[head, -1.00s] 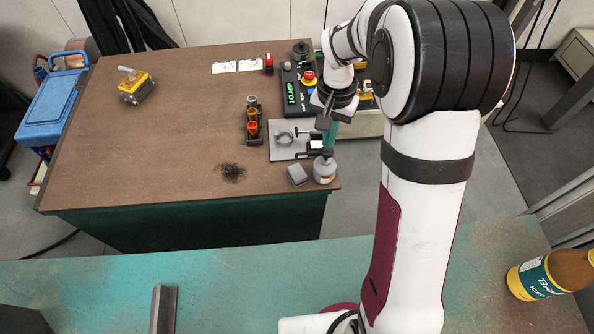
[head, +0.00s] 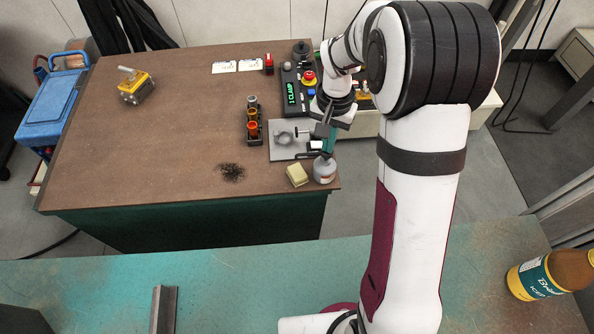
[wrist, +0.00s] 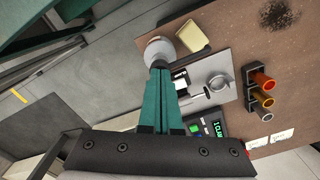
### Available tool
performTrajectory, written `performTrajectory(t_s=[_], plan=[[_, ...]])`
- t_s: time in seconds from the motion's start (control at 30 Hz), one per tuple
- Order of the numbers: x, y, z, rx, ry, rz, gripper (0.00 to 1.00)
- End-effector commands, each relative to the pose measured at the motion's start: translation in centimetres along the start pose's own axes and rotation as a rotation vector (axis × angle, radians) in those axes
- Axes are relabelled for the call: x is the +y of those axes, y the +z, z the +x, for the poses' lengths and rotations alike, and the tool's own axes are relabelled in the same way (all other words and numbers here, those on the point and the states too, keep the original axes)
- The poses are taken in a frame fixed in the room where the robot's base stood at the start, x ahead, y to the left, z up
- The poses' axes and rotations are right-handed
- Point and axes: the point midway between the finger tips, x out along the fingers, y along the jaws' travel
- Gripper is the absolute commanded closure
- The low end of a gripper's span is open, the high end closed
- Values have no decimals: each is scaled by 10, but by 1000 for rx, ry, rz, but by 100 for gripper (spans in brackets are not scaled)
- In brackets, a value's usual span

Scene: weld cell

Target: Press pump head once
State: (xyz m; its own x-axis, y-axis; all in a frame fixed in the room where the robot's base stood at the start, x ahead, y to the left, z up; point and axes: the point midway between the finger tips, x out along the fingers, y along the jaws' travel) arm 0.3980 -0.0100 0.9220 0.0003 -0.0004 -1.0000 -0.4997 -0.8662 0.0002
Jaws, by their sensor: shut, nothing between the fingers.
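The pump bottle (head: 324,172) is a small pale grey bottle with a reddish label, standing upright near the right front corner of the brown table. In the wrist view it shows from above as a round pale shape (wrist: 160,50) just beyond the fingertips. My gripper (head: 328,153) has teal fingers, pressed together and empty, pointing down over the bottle's top. The fingertips also show in the wrist view (wrist: 159,68). They overlap the pump head, so I cannot tell whether they touch it. A pale yellow sponge-like block (head: 298,175) lies left of the bottle.
A grey plate with a ring clamp (head: 281,155) lies just behind the bottle. A dark bristly patch (head: 231,172) lies left. The table's left middle is clear.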

Motion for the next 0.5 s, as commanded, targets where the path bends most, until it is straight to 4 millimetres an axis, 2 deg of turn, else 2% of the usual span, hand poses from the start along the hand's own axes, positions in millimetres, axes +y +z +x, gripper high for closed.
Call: performTrajectory(t_s=[0.27, 0.5], plan=[[0, 0, 10, -2, 1, 1, 100], [0, 0, 8, -1, 0, 1, 100]])
